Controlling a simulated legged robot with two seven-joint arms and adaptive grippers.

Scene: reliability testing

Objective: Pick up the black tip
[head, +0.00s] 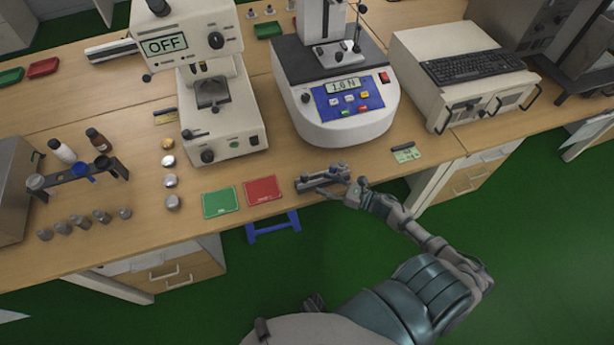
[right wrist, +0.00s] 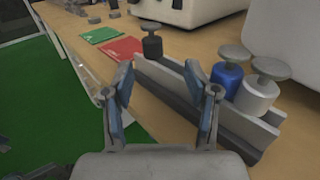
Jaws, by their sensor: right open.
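The black tip (right wrist: 152,42) has a round grey top and a dark body. In the right wrist view it sits upright at the far left end of a grey rack (right wrist: 180,88). A blue tip (right wrist: 224,82) and a light grey tip (right wrist: 258,92) stand at the rack's right end. My right gripper (right wrist: 160,95) is open and empty, with the black tip ahead between its fingers' directions and apart from them. In the head view, the right gripper (head: 352,192) is beside the rack (head: 318,182) at the bench's front edge; the tips there are too small to tell. My left gripper is not in view.
A red mat (head: 262,190) and a green mat (head: 219,202) lie left of the rack. A small card (head: 406,154) lies to the right. A blue stool (head: 273,228) is below the bench edge.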

